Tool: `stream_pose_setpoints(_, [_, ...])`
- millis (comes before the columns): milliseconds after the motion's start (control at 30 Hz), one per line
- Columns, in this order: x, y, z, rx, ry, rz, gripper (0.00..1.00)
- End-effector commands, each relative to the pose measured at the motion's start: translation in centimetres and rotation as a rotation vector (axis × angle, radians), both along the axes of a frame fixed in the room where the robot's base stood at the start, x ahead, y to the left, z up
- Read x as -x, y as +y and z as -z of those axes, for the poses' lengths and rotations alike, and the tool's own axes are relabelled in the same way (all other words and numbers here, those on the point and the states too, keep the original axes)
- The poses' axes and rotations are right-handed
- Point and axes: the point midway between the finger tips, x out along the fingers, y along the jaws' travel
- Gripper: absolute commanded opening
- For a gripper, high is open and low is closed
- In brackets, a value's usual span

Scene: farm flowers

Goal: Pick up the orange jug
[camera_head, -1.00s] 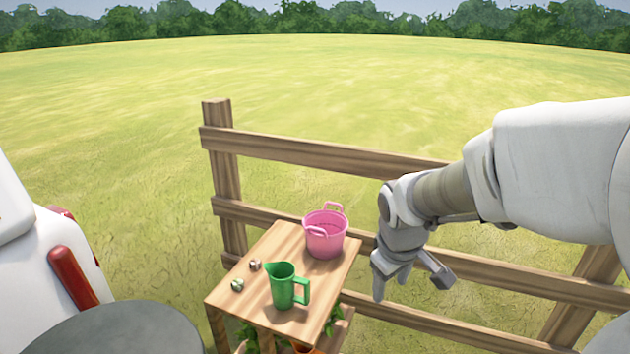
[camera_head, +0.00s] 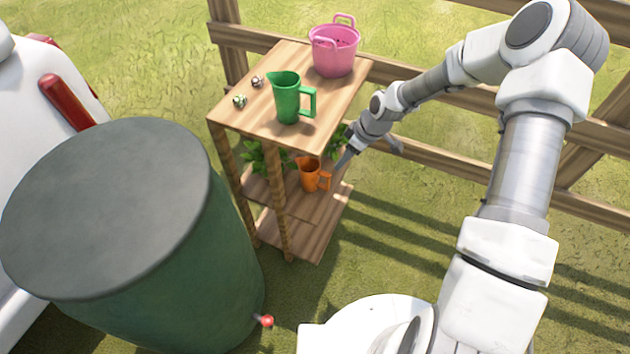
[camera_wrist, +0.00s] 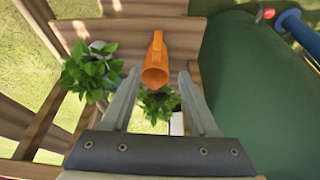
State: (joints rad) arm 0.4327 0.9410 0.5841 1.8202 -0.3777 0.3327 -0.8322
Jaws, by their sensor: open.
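The orange jug (camera_head: 311,175) stands on the middle shelf of a small wooden stand, under the top board, with its handle to the right. It also shows in the wrist view (camera_wrist: 156,62), ahead of my fingers. My gripper (camera_head: 343,160) is at the right side of the shelf, close to the jug's handle side. In the wrist view my gripper (camera_wrist: 152,95) is open, its two fingers apart with nothing held between them. The jug appears beyond the fingertips, between their lines. Whether a finger touches it cannot be told.
A green jug (camera_head: 288,98) and a pink bucket (camera_head: 334,50) stand on the top board (camera_head: 240,122). Leafy plants (camera_wrist: 92,70) are near the orange jug. A green barrel (camera_head: 190,290) stands left of the stand. A wooden fence (camera_head: 450,165) runs behind.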

Motion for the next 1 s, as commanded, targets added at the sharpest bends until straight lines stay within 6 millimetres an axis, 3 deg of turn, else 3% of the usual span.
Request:
stream_pose_setpoints(233, [-0.5,1.1,3.0,-0.023,-0.004,-0.013,0.6])
stream_pose_setpoints(633, [-1.9,3.8,10.9,-0.021,-0.002,-0.012,0.6])
stream_pose_setpoints(1000, [-2.7,4.6,14.0,-0.021,-0.003,-0.01,0.6])
